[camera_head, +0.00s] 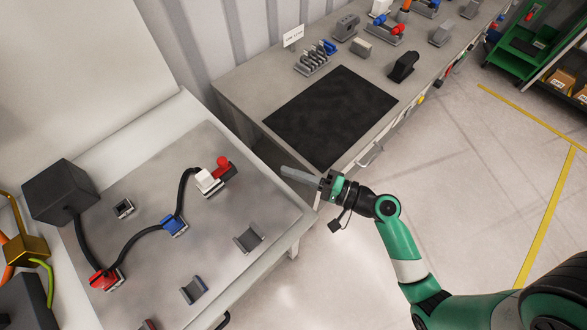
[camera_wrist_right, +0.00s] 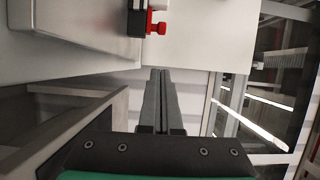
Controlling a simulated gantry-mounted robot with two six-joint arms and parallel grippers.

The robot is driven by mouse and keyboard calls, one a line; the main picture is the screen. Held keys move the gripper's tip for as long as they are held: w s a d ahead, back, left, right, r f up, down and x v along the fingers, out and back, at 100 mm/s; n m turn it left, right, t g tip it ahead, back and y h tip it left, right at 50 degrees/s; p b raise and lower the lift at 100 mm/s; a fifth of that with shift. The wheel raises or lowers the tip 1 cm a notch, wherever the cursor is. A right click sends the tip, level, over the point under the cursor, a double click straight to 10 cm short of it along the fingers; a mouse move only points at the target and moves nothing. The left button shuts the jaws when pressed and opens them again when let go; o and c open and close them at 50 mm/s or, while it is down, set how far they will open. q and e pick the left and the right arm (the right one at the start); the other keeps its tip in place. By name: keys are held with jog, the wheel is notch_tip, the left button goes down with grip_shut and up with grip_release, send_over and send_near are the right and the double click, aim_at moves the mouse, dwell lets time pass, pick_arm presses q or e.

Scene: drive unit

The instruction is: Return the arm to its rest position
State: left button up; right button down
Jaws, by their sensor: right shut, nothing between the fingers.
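My right arm (camera_head: 402,245) is green and comes in from the lower right of the head view. Its gripper (camera_head: 284,170) reaches left over the gap between the two tables. In the right wrist view the gripper (camera_wrist_right: 161,74) shows its two grey fingers together, with nothing between them. The left gripper is not in view.
A grey work plate (camera_head: 215,226) carries a black cable, a white connector (camera_head: 206,181) with a red part (camera_head: 223,166), a blue clip (camera_head: 174,223) and a red connector (camera_head: 103,280). The second table has a black mat (camera_head: 330,116) and several tools behind it.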

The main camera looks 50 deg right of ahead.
jog(key=shift+w+a, duration=0.1)
jog(key=shift+w, duration=0.1)
dwell(0.3)
jog(key=w+a+r+n+y, duration=0.2)
jog(key=w+a+r+n, duration=0.15)
jog(key=r, duration=0.65)
jog(key=w+a+r+n+t+y, duration=0.1)
jog(key=w+a+r+n+y, duration=0.3)
jog(key=r, duration=0.6)
jog(key=a+r+n+y, duration=0.1)
jog(key=a+r+n, duration=0.45)
jog(key=r, duration=0.45)
notch_tip(320, 180, up, 11)
jog(key=s+n+t, duration=0.3)
jog(key=n, duration=0.1)
jog(key=s+d+r+m+t+h, duration=0.1)
jog(key=s+d+r+t+h, duration=0.45)
jog(key=r+h, duration=0.4)
notch_tip(320, 180, up, 36)
jog(key=d+p, duration=0.1)
jog(key=p, duration=3.4)
jog(key=shift+w+d+f+m+t+h, duration=0.15)
jog(key=shift+w+d+m+t+h, duration=0.15)
jog(key=shift+w+t+h, duration=0.1)
